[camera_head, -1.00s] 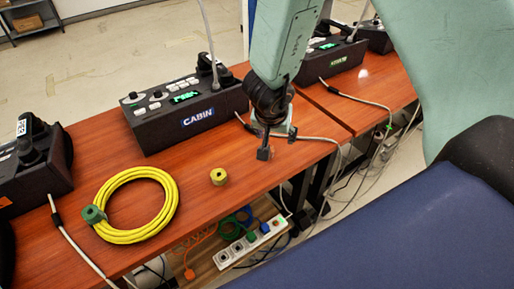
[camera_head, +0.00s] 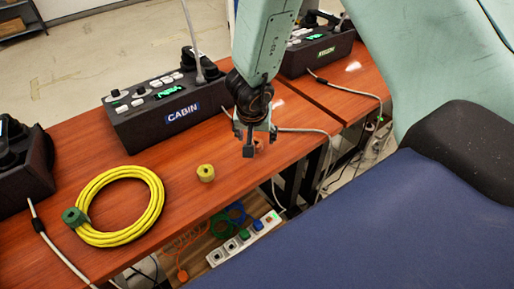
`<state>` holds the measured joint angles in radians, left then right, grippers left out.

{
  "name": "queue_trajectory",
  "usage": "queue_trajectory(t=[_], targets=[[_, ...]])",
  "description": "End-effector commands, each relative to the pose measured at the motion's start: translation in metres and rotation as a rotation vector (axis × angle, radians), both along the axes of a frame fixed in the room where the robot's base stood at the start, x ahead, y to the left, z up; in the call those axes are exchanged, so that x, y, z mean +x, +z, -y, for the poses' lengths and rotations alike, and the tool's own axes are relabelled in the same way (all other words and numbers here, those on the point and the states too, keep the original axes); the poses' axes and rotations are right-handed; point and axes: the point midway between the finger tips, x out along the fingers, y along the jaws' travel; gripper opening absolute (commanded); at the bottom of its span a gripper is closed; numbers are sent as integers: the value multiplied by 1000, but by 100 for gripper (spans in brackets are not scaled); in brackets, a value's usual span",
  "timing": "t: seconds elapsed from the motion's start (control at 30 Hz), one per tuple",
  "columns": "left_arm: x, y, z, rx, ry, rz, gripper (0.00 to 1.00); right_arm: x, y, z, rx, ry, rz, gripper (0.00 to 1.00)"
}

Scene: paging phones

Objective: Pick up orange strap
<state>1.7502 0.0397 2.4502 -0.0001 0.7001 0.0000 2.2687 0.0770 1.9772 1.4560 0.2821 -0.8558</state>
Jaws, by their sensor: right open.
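My right gripper (camera_head: 250,143) is open and hangs fingers-down over the front right part of the wooden desk. A small orange piece (camera_head: 259,144), likely the orange strap, shows just behind and right of its fingers. The fingers hide much of it, and I cannot tell whether they touch it. The gripper holds nothing that I can see. My left gripper is not in view.
A yellow cable coil (camera_head: 119,238) with a green roll (camera_head: 74,217) lies at left. A small yellow roll (camera_head: 205,173) stands left of the gripper. The CABIN phone (camera_head: 160,112) is behind. A power strip (camera_head: 243,239) and orange cable (camera_head: 182,274) lie below the desk.

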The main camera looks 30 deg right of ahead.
Motion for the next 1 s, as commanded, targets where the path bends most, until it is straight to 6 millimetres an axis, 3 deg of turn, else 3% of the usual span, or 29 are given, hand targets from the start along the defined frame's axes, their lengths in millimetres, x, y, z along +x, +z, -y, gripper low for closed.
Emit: queue_trajectory(t=[0.2,0.47,1.0], targets=[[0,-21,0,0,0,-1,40,8,-32,7,1,0,-1,66],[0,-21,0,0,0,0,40,10,-33,9,-1,2,0,66],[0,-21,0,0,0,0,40,10,-33,8,-1,2,0,23]])
